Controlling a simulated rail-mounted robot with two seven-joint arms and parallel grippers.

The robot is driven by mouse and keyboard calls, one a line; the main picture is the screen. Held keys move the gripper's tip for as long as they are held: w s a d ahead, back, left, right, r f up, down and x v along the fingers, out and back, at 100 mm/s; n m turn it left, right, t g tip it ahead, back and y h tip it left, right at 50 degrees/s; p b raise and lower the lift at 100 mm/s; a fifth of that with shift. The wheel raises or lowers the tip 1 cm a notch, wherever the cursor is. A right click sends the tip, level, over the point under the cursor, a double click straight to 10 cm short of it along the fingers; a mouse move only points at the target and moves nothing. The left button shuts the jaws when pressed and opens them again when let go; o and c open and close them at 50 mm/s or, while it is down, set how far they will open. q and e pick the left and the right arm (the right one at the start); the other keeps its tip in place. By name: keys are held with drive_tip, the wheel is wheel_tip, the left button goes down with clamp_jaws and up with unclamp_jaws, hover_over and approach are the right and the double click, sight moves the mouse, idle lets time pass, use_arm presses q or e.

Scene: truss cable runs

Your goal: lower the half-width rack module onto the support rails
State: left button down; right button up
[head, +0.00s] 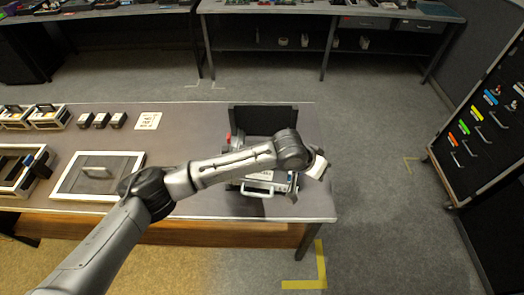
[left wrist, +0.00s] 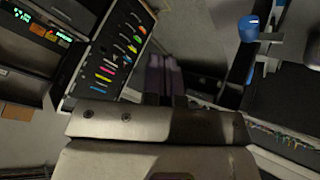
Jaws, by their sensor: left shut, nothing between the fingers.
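My left arm reaches in from the left across the table, and its wrist (head: 318,165) is at the right end of the bench fixture. The left gripper (left wrist: 165,72) shows in the left wrist view with its dark fingers together and nothing between them. Below the arm in the head view is a light-fronted unit with a white handle (head: 258,189), seemingly the rack module; the arm covers much of it. A black upright panel (head: 262,118) stands behind it. The support rails cannot be made out clearly. My right gripper is not in view.
The table (head: 205,125) holds a white-framed tray (head: 75,190), small handled boxes (head: 48,117), several small blocks (head: 100,120) and a label card (head: 148,121) at left. A cabinet with coloured labels (head: 478,125) stands right. A blue part (left wrist: 249,28) shows in the left wrist view.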

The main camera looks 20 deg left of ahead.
use_arm(q)
drive_tip(key=s+a+f+m+g+y, duration=0.15)
drive_tip(key=a+f+m+y, duration=0.35)
drive_tip(key=m, duration=0.6)
drive_tip(key=s+a+f+m+g+y, duration=0.1)
drive_tip(key=a+m+g+y, duration=0.15)
drive_tip(key=a+m, duration=0.6)
drive_tip(key=w+a, duration=0.2)
drive_tip(key=w+a+m+b, duration=0.1)
drive_tip(key=w+a, duration=0.1)
drive_tip(key=w, duration=0.1)
drive_tip(key=w+a+m, duration=0.1)
drive_tip(key=w+a, duration=0.1)
drive_tip(key=shift+w+r+m+t, duration=0.15)
drive_tip(key=shift+w+m+t, duration=0.15)
drive_tip(key=shift+t, duration=0.1)
drive_tip(key=shift+w+a+f, duration=0.15)
drive_tip(key=shift+f, duration=0.75)
